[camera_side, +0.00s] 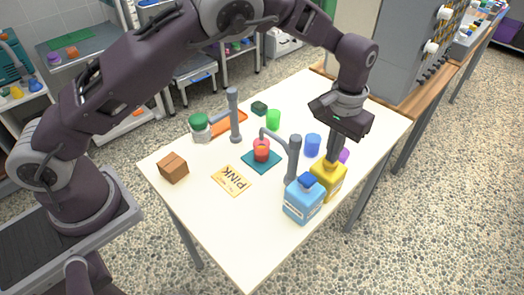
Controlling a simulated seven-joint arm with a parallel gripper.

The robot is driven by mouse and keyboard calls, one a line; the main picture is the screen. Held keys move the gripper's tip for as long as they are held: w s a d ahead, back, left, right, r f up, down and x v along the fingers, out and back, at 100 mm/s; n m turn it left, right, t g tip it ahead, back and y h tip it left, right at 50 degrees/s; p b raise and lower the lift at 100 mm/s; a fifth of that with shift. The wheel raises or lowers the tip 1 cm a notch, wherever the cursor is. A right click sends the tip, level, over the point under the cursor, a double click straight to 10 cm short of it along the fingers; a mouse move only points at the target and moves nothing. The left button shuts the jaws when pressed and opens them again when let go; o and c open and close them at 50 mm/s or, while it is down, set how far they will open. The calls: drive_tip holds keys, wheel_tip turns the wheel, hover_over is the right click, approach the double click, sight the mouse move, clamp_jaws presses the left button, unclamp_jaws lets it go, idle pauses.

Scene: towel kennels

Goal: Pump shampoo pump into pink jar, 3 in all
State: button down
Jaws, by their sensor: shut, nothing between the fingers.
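A pinkish-red jar (261,155) stands on a teal mat (248,163) mid-table, with something yellowish showing in it. A grey upright column with a curved spout (293,158) stands right of it, and the spout end reaches over the jar. A yellow bottle (325,180) stands near the right table edge; no label tells me whether it is the shampoo pump. My gripper (332,158) points down, shut and empty, at the yellow bottle's top. I cannot tell whether it touches. The fingers hide part of that top.
A blue bottle (304,202) stands in front of the yellow one. The front table is clear.

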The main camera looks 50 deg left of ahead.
drive_tip(key=shift+r, duration=1.45)
drive_tip(key=shift+f, duration=0.1)
drive_tip(key=shift+f, duration=1.4)
drive_tip(key=shift+r, duration=1.5)
wheel_tip(320, 180, up, 6)
